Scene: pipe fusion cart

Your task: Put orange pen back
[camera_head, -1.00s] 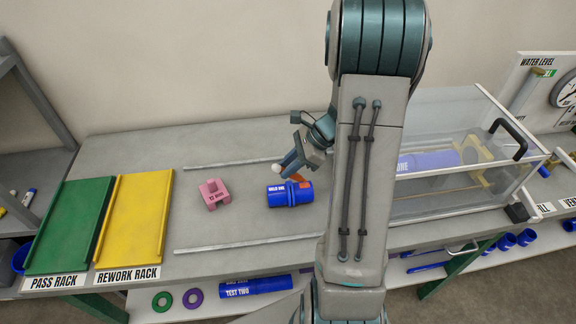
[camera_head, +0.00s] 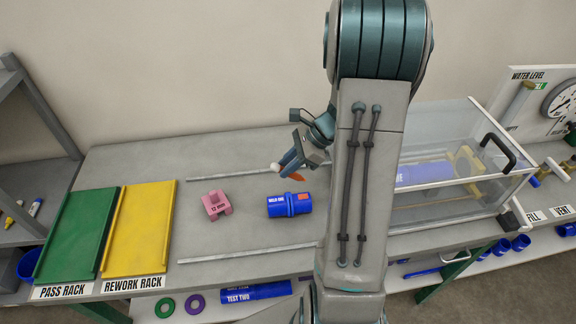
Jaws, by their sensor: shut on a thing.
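My gripper (camera_head: 288,164) hangs above the bench, just behind the blue pipe fitting labelled WELD ONE. It is shut on the orange pen (camera_head: 297,177), held at a slant. Its orange part shows right of the fingers and a white end shows to the left; the fingers hide its middle. The blue fitting (camera_head: 280,207) lies on the bench with an orange-red mark on its right part. The pen appears clear of it. On the left-hand shelf lie a marker with a white body (camera_head: 36,207) and a yellow item (camera_head: 10,221).
A pink block (camera_head: 214,203) stands left of the fitting, between two metal rails. Green (camera_head: 75,235) and yellow (camera_head: 140,228) racks lie at the bench's left. A clear tank (camera_head: 440,205) stands right, partly behind my arm. Grey shelving (camera_head: 40,105) edges the left.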

